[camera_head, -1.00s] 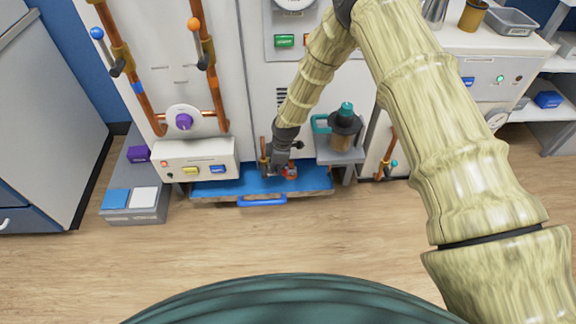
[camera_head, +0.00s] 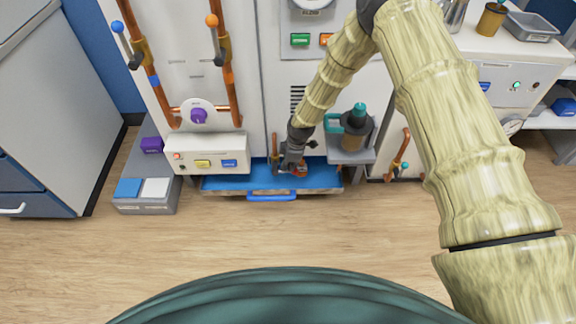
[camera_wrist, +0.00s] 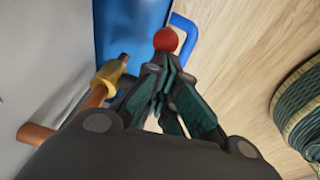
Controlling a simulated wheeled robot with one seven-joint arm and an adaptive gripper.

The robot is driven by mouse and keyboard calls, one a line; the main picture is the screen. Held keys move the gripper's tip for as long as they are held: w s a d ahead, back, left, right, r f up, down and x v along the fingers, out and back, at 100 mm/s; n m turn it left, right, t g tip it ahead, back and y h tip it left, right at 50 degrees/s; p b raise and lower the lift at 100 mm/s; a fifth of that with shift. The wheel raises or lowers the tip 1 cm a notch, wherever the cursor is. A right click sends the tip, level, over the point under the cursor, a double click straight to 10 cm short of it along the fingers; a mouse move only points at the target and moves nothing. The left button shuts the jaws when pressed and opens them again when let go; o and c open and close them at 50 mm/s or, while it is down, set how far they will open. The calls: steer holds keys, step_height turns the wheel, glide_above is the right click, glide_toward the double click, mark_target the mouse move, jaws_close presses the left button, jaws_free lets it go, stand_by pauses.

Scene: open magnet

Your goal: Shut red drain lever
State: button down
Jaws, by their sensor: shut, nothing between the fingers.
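The red ball-shaped knob of the drain lever (camera_wrist: 165,40) shows in the wrist view just beyond my fingertips. Whether they touch it I cannot tell. My gripper (camera_wrist: 161,68) is shut with nothing between its fingers, which point toward the knob. A copper drain pipe with a brass fitting (camera_wrist: 111,73) lies just left of my fingers. In the head view my gripper (camera_head: 290,166) is low over the blue tray, with a small red-orange part (camera_head: 300,171) at its right side. My gripper hides most of the lever and valve there.
The blue tray (camera_head: 225,183) lies under the drain, with a blue handle (camera_head: 272,196) at its front. A grey shelf (camera_head: 350,157) with a dark teal-topped vessel stands close right. A white button box (camera_head: 207,153) is left. The wooden floor in front is clear.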

steer(key=shift+a, duration=0.1)
steer(key=shift+a+r, duration=0.25)
steer(key=shift+a, duration=0.35)
step_height(320, 180, up, 7)
steer(key=d, duration=0.1)
steer(key=shift+s+d+r, duration=0.15)
steer(key=shift+s+d, duration=0.05)
steer(key=shift+s, duration=0.05)
